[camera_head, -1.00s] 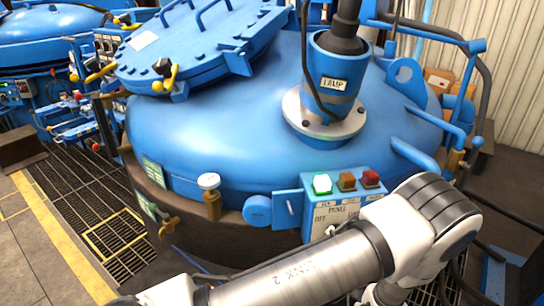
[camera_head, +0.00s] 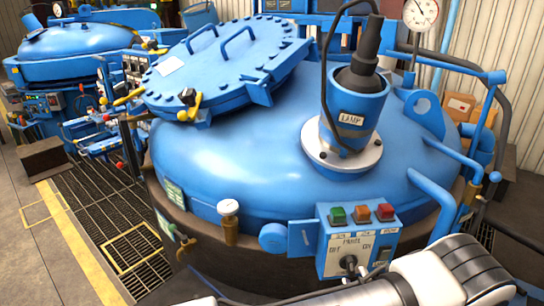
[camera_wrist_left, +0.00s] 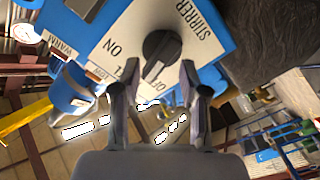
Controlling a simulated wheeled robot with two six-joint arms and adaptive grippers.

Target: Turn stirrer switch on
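A blue control box (camera_head: 330,235) with a white label plate stands at the vessel's front in the head view. Its black stirrer switch (camera_head: 348,262) is a rotary knob between OFF and ON marks. In the left wrist view the knob (camera_wrist_left: 162,46) shows close up, beside the words STIRRER, ON and OFF. My left gripper (camera_wrist_left: 158,78) is open, its two fingers apart on either side of the knob's lower part; contact cannot be told. My left arm crosses the bottom of the head view; its fingers are not clear there. My right gripper is not in view.
Green (camera_head: 337,215), orange (camera_head: 361,213) and red (camera_head: 385,212) buttons top the box. A big blue vessel (camera_head: 260,160) with a lamp housing (camera_head: 352,105) fills the middle. A pipe (camera_head: 432,190) curves down at the right. Floor shows at far left.

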